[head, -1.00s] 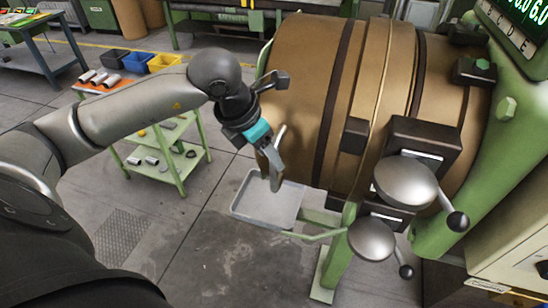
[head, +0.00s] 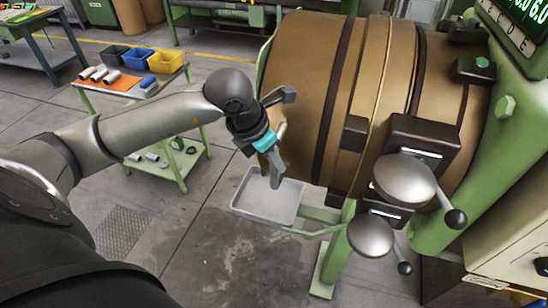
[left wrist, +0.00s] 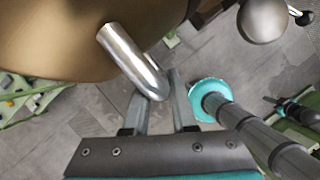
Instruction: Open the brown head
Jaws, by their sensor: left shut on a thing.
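The brown head (head: 305,95) is a large brown drum with dark bands at the right of the head view. It also fills the upper left of the left wrist view (left wrist: 60,35). A bent, shiny metal handle (left wrist: 130,58) sticks out from it. The handle shows in part in the head view (head: 280,130). My left gripper (head: 276,180) is at the drum's lower left side. In the left wrist view its fingers (left wrist: 160,103) are at the handle's rounded end, shut on it. My right gripper is not in view.
A grey tray (head: 268,212) sits below the gripper on a green support. Round metal knobs with black-ball levers (head: 404,178) stand at the drum's front. A green cart (head: 170,170) with parts is on the left. Grey floor is clear in front.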

